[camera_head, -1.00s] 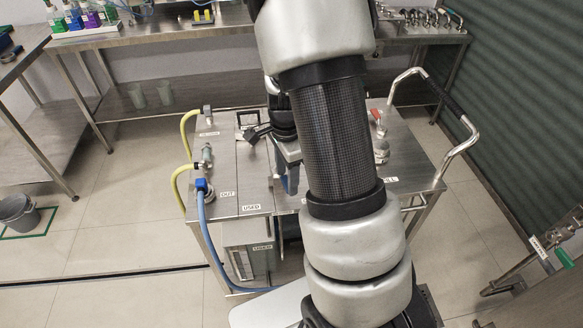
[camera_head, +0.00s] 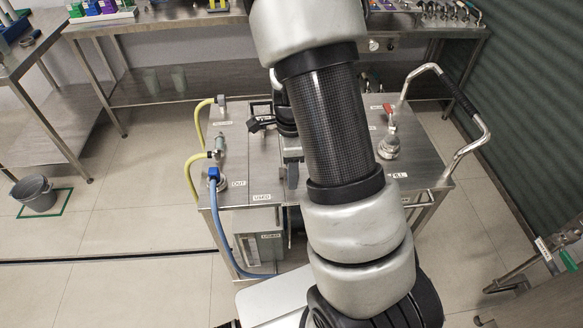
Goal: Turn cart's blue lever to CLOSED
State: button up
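The steel cart (camera_head: 262,178) stands in front of me. On its left side, by the OUT label, is a blue fitting (camera_head: 214,174) with a blue hose running down from it. I cannot tell whether this is the blue lever, and no CLOSED mark is readable. My gripper (camera_head: 292,170) hangs over the middle of the cart top, right of the blue fitting and apart from it. My arm covers much of the gripper and part of the cart top, so its opening and anything between its fingers are hidden.
A red lever (camera_head: 390,111) stands on the cart's right part, near a round metal cap (camera_head: 389,147). A yellow hose (camera_head: 190,175) loops at the left edge. The cart's handle (camera_head: 470,110) sticks out right. A bucket (camera_head: 35,192) stands left; floor between is clear.

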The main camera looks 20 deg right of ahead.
jog(key=o, duration=1.4)
jog(key=shift+s+a+f, duration=0.1)
jog(key=shift+s+f, duration=0.1)
jog(key=shift+s, duration=0.25)
jog(key=shift+c, duration=0.2)
jog(key=shift+w, duration=0.1)
jog(key=shift+w+r, duration=0.1)
jog(key=shift+r, duration=0.15)
notch_tip(320, 180, up, 17)
jog(key=p, duration=0.2)
jog(key=shift+p, duration=0.35)
